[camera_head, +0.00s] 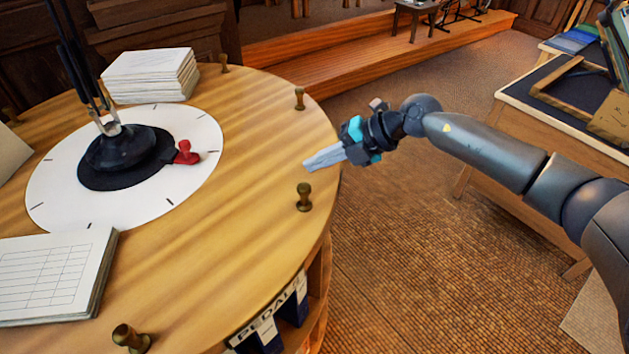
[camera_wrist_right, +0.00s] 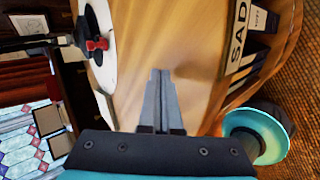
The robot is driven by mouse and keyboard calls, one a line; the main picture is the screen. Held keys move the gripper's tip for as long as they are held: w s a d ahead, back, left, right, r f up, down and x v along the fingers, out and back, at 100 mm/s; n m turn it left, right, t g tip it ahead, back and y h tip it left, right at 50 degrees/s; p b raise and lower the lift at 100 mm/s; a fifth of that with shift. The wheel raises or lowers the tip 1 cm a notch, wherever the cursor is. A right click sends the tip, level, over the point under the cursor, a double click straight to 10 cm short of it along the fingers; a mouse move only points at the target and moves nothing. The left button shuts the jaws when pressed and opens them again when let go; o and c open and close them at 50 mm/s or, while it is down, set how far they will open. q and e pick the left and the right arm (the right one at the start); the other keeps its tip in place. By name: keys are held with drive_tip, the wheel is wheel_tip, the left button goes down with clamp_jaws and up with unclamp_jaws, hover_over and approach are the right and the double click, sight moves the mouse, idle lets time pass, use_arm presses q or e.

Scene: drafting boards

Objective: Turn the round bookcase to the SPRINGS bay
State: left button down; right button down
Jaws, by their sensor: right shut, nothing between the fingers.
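The round bookcase (camera_head: 250,235) has a light wood top with several small brass knobs on its rim; one knob (camera_head: 304,197) is close to my right gripper. A white dial (camera_head: 55,190) with tick marks lies on its middle, with a red pointer (camera_head: 186,153) beside a black base. A label reading "PEDAL", partly cut off, marks the near bay (camera_head: 268,332). I see no SPRINGS label. My right gripper (camera_head: 308,163) is shut and empty at the right rim, just beyond that knob. In the right wrist view, its fingers (camera_wrist_right: 160,75) point over the top, and a label begins "SAD" (camera_wrist_right: 237,40).
A paper stack (camera_head: 150,75) and a ruled pad (camera_head: 55,275) lie on the top. A dark lamp-like stand (camera_head: 120,148) rises from the middle. A drafting table (camera_head: 545,110) stands at right. The carpet (camera_head: 400,260) between is clear.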

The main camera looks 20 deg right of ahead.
drive_tip(key=shift+w+r, duration=0.1)
drive_tip(key=shift+w, duration=0.05)
drive_tip(key=shift+n, duration=0.4)
drive_tip(key=w+b, duration=0.2)
drive_tip(key=w+d+b, duration=0.2)
drive_tip(key=w+b, duration=0.1)
drive_tip(key=shift+w+f+b, duration=0.2)
drive_tip(key=shift+w+b, duration=0.1)
drive_tip(key=shift+w, duration=0.05)
drive_tip(key=shift+w+d+g+b, duration=0.2)
drive_tip(key=shift+w+g+b, duration=0.1)
drive_tip(key=shift+w+b, duration=0.1)
drive_tip(key=shift+r, duration=0.15)
